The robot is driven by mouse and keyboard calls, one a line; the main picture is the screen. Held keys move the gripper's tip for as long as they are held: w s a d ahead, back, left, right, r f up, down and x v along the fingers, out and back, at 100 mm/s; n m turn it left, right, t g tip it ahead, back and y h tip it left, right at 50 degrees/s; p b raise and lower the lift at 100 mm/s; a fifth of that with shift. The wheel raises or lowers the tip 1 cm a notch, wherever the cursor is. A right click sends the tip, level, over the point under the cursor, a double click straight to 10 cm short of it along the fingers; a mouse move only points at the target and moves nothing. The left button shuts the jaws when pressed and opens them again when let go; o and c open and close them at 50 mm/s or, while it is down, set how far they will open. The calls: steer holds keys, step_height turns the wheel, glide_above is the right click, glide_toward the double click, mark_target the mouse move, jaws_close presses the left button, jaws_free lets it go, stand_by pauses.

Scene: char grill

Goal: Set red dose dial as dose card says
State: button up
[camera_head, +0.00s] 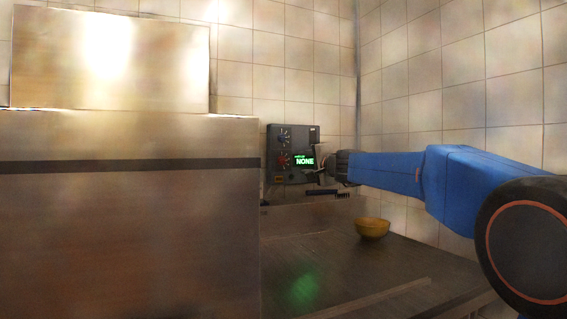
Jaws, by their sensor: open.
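A dark control box (290,178) is on the tiled wall at the back of the counter. The red dial (283,160) is on its left side, below a paler dial (284,138). My gripper (322,164) is open at the right edge of the box, right of the display and apart from the red dial. The red dial's exact pointer angle is too small to read. I cannot make out a dose card for certain.
A yellow bowl (372,229) stands on the dark counter (330,262) below my arm. A dark brush-like object (328,192) lies under the box. A large steel cabinet (130,225) fills the left side, close to the box.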

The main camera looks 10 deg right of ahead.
mark_target(285, 161)
steer(key=x, duration=1.7)
steer(key=shift+a, duration=0.1)
steer(key=c, duration=1)
